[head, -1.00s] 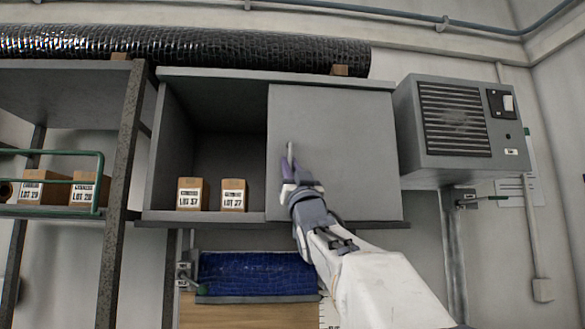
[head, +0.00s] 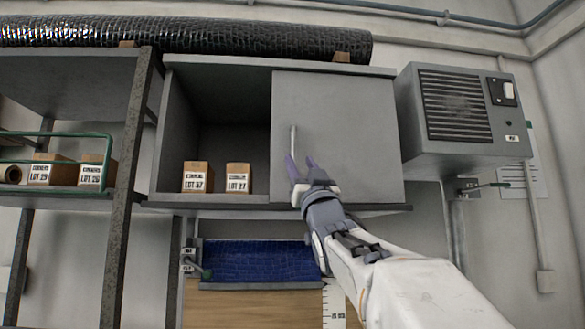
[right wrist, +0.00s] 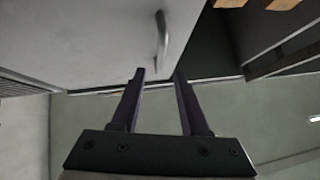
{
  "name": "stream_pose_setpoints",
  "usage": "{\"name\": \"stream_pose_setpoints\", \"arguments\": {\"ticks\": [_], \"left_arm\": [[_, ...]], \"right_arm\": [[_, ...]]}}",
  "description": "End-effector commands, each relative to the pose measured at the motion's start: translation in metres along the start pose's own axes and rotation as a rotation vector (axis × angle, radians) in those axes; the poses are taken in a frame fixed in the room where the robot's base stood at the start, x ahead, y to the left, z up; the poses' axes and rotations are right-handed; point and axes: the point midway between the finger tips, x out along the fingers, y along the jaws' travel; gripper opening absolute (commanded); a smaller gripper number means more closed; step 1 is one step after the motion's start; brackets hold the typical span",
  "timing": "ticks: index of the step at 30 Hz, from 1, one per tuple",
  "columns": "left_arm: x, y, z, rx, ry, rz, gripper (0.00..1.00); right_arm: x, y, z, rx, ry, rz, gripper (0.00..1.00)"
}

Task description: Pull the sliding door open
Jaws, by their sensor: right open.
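The grey sliding door (head: 345,130) covers the right half of a wall cabinet; the left half stands open. Its upright bar handle (head: 293,140) is near the door's left edge. My right gripper (head: 301,162) is open and empty, with its two purple fingers just below the handle. In the right wrist view the handle (right wrist: 161,40) shows beyond the gap between the fingertips (right wrist: 159,76), and nothing is between them. The gripper appears apart from the handle, though the depth gap is hard to tell. My left gripper is not in view.
Two small boxes (head: 197,177) (head: 238,178) stand in the open cabinet half (head: 228,130). A grey vented unit (head: 460,120) is close on the right. A shelf post (head: 130,150) stands left. A blue panel (head: 258,262) is below.

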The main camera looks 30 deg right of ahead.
Motion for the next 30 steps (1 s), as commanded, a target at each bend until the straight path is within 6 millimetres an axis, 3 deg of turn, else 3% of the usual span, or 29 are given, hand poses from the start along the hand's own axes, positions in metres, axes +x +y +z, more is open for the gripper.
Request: {"name": "stream_pose_setpoints", "arguments": {"ticks": [1,6,24,27,30], "left_arm": [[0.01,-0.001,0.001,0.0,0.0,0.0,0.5],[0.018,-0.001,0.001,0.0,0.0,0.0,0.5],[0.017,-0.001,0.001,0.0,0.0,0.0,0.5],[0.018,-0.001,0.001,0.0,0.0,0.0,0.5],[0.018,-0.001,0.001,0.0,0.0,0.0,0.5]], "right_arm": [[-0.013,0.0,0.003,-0.001,0.001,0.001,0.45],[-0.028,0.0,0.001,0.0,0.001,0.001,0.45],[-0.03,0.0,0.001,0.002,-0.002,0.0,0.45],[-0.032,-0.006,0.013,0.019,-0.038,-0.002,0.45],[-0.041,-0.024,0.049,0.06,-0.147,-0.008,0.45]]}}
